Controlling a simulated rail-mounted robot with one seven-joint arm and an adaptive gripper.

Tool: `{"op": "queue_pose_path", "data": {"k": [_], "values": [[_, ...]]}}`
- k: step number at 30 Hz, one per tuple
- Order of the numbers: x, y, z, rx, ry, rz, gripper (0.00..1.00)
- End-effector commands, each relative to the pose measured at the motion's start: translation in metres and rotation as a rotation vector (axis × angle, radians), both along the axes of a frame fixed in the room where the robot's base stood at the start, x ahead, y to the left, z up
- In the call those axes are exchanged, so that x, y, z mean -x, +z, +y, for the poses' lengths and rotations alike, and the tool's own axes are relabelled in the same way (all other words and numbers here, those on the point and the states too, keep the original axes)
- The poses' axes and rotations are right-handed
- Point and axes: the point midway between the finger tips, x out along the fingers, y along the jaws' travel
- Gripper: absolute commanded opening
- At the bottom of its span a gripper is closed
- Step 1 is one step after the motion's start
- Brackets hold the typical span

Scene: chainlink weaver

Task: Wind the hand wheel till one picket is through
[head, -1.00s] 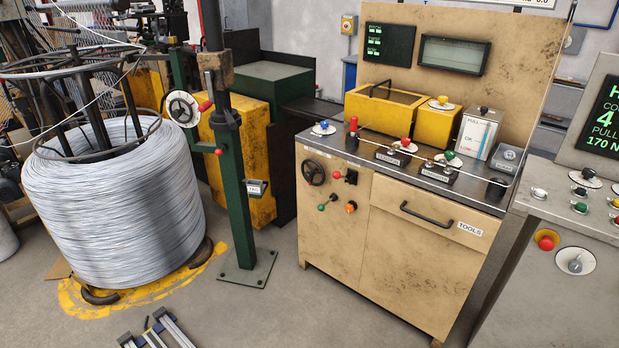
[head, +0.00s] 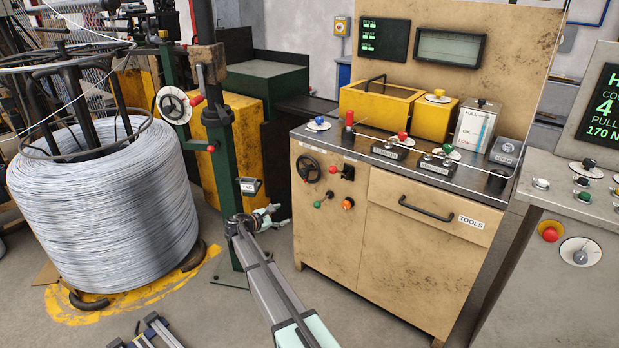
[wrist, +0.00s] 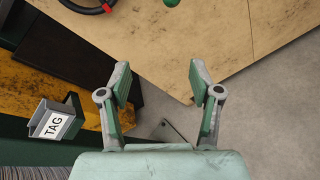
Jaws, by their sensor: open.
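A black spoked hand wheel (head: 308,168) is on the upper left of the tan cabinet's front. Part of its black rim, with a red piece on it, shows at the top edge of the wrist view (wrist: 80,6). Another wheel, with a white disc and red knob (head: 174,105), is on the green post. My gripper (wrist: 160,80) is open and empty, its two fingers apart over the floor and the cabinet's lower corner. In the head view it is small, low between the post and the cabinet, apart from both wheels. I see no picket clearly.
The green post (head: 222,175) with a TAG box (head: 249,186) stands left of the cabinet (head: 400,255). A large wire coil (head: 105,205) is farther left. Red and green knobs sit beside the black wheel.

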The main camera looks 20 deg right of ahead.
Motion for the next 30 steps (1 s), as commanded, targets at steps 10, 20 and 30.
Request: {"op": "queue_pose_path", "data": {"k": [10, 20, 30], "values": [[-0.063, 0.076, 0.000, 0.512, 0.165, 0.376, 0.64], [-0.076, 0.075, -0.024, 0.521, 0.168, 0.409, 0.64], [-0.108, 0.074, -0.083, 0.520, 0.168, 0.407, 0.64]]}}
